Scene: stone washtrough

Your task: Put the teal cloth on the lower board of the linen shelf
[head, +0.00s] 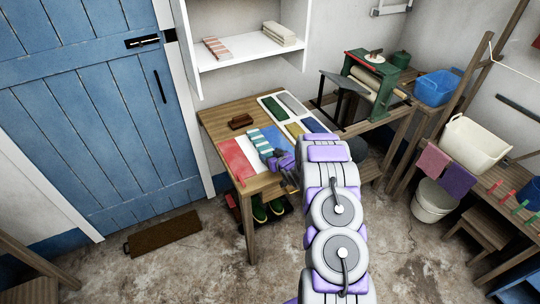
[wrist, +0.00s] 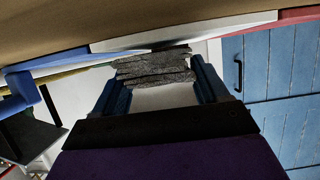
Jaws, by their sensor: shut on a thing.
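The teal-and-white striped folded cloth (head: 260,143) is over the coloured patches on the wooden table in the head view. My gripper (head: 284,160) is at its near end, shut on it. In the wrist view the fingers of my gripper (wrist: 160,85) close around dark grey folded layers (wrist: 153,68), seemingly the cloth's shaded end. I cannot tell whether the cloth touches the table. The white linen shelf (head: 225,60) is on the wall behind the table. Its visible board carries a red-striped folded cloth (head: 216,48) and a cream folded stack (head: 279,34), with a bare stretch between.
The table (head: 215,118) bears a brown block (head: 240,121), red (head: 236,160) and blue patches, and a white-framed colour panel (head: 296,117). A green mangle (head: 372,85) stands right of it. Green boots (head: 260,212) are underneath.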

